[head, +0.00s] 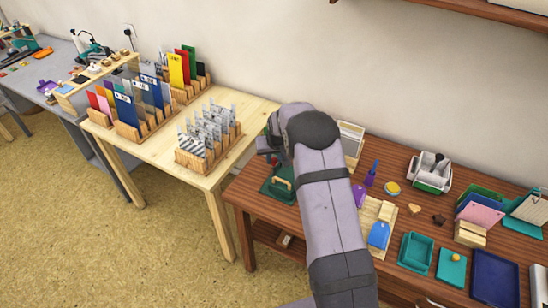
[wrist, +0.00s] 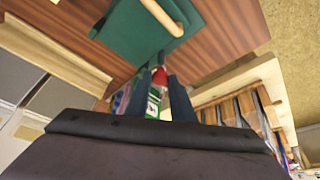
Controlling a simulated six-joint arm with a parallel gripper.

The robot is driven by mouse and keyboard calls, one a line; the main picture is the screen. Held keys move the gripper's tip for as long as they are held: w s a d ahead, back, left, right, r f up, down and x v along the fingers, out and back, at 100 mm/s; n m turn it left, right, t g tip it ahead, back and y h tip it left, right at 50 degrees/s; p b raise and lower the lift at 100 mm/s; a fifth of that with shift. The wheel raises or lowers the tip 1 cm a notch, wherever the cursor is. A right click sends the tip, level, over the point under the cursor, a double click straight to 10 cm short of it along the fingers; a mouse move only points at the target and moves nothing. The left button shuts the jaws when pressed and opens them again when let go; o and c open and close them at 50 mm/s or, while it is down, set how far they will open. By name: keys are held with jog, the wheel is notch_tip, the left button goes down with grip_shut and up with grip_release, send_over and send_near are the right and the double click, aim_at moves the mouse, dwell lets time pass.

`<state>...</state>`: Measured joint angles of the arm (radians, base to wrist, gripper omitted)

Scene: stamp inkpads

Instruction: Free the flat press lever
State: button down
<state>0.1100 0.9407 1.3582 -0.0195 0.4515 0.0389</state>
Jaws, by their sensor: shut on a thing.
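The flat press is a green block (head: 271,190) with a pale wooden lever bar (head: 284,181) at the left end of the dark wooden table. In the wrist view its green body (wrist: 125,32) and pale bar (wrist: 160,17) show at the top, beyond my fingertips. My gripper (wrist: 161,82) is shut on a small green and white bottle (wrist: 153,104) with a red top, between its two dark fingers. In the head view my gripper (head: 268,146) is beside and behind the press, partly hidden by my arm. Whether the bottle touches the table or the press I cannot tell.
A pale table (head: 160,150) with wooden racks of cards stands left of the dark table. Right of my arm are a blue tag (head: 379,235), a purple stamp (head: 371,173), a teal tray (head: 415,252) and a navy tray (head: 494,278). The wall is close behind.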

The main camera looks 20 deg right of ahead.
jog(key=shift+n+y+b, duration=0.3)
jog(key=shift+n+b, duration=0.05)
jog(key=shift+n, duration=0.45)
jog(key=c, duration=1.5)
grip_release()
jog(key=shift+c, duration=0.2)
jog(key=shift+r, duration=0.15)
jog(key=b+v, duration=0.2)
jog(key=v, duration=0.5)
jog(key=shift+s+d, duration=0.1)
